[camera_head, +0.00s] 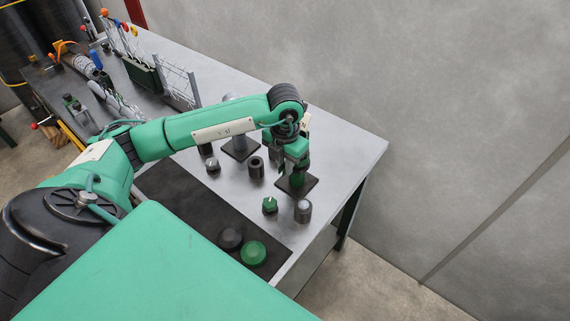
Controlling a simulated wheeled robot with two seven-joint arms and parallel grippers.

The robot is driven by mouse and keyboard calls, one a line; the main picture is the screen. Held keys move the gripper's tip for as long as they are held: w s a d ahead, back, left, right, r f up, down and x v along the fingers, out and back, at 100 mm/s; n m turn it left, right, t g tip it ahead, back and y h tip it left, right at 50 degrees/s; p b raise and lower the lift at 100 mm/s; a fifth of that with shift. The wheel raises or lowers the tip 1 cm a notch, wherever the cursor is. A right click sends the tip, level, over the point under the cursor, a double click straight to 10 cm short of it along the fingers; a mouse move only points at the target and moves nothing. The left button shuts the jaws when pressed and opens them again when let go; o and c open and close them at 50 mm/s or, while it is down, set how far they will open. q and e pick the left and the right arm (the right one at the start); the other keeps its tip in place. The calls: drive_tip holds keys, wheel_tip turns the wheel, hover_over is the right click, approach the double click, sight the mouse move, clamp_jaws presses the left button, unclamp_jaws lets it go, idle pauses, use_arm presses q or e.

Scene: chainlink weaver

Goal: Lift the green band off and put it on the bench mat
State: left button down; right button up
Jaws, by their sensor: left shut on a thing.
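My left gripper (297,168) points down over a dark square base (311,184) near the right end of the bench. It is shut on the green band (296,181), which shows just below the fingers and above the base. Whether the band is still around a post there cannot be told, as the fingers hide it. The dark bench mat (185,192) lies on the near side of the bench, partly hidden by my arm and a green part of my body. My right gripper is not in view.
A green disc (253,254) and a dark disc (229,238) lie on the mat's right end. Near the gripper stand a green knob (270,205), a grey cylinder (303,211) and a dark cylinder (256,167). A wire rack (178,82) stands farther back.

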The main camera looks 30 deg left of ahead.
use_arm(q)
wheel_tip(320, 180, up, 12)
drive_tip(key=p, duration=0.5)
drive_tip(key=shift+p, duration=0.35)
